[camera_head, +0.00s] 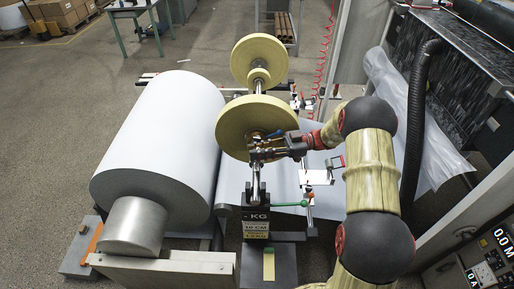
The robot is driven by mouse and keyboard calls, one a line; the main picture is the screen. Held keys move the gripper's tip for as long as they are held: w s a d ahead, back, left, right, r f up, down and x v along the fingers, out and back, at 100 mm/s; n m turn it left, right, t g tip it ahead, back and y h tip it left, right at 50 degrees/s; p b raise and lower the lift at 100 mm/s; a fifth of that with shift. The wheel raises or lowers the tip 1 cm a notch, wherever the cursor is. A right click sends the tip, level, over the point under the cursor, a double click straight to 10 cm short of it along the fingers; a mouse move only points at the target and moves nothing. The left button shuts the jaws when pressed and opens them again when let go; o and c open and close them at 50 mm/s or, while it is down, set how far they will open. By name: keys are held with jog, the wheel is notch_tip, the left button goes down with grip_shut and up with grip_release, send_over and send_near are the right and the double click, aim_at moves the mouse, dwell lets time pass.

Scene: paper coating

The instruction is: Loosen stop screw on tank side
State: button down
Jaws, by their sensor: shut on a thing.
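My gripper (262,150) is at the near face of the lower yellow disc (238,122), close to the shaft that runs through its middle. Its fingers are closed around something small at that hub. It looks like the stop screw, but the part is too small and too covered by the fingers to make out. A second yellow disc (259,52) sits further back on the same shaft. The shaft's near end (257,190) sticks out below my gripper. No tank can be told apart for certain.
A large white paper roll (158,135) lies to the left on a metal core (133,228). A black hose (414,120) and clear plastic sheeting (385,85) hang to the right.

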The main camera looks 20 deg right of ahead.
jog(key=shift+g, duration=0.3)
jog(key=c, duration=1.6)
grip_release()
jog(key=shift+o, duration=0.2)
jog(key=d, duration=0.8)
jog(key=shift+s, duration=0.15)
